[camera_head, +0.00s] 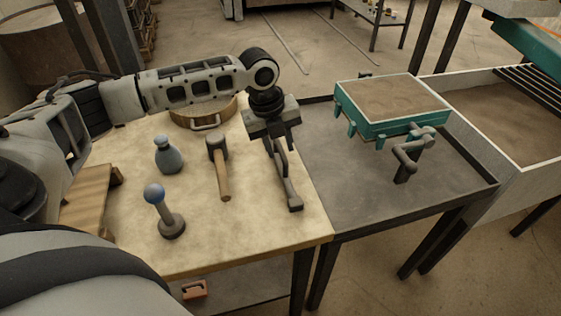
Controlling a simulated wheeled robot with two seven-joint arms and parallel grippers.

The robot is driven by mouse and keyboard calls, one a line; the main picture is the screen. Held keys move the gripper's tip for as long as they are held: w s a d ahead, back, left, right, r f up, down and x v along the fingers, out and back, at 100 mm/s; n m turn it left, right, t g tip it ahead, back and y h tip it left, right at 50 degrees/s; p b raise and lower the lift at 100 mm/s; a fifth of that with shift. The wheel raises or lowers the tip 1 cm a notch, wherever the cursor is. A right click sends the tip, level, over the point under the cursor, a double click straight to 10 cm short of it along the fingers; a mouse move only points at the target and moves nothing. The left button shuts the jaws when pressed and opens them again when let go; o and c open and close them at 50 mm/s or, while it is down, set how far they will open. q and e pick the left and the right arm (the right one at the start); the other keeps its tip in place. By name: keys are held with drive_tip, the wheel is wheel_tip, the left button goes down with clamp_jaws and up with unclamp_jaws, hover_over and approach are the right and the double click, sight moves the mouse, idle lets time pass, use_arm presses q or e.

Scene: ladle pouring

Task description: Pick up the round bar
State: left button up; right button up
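My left gripper (283,150) points down over the right part of the pale tabletop (225,250), at the end of my light-grey arm. A long dark-grey piece (285,180) runs from under its body toward the table's right edge. I cannot tell whether it is the round bar, another tool or part of the gripper. Whether the fingers are apart or closed on it is unclear. No other clear round bar shows. My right gripper is not in view.
A blue-grey bottle (168,156), a wooden-handled mallet (219,165) and a blue-knobbed tool (163,212) stand or lie left of the gripper. A teal sand-filled box (390,100) stands over the grey table (340,190) at right. A sand bin (500,125) is farther right.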

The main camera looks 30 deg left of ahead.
use_arm(q)
wheel_tip(320, 180, down, 2)
drive_tip(key=shift+w+d, duration=0.15)
clamp_jaws()
drive_tip(key=shift+r, duration=0.15)
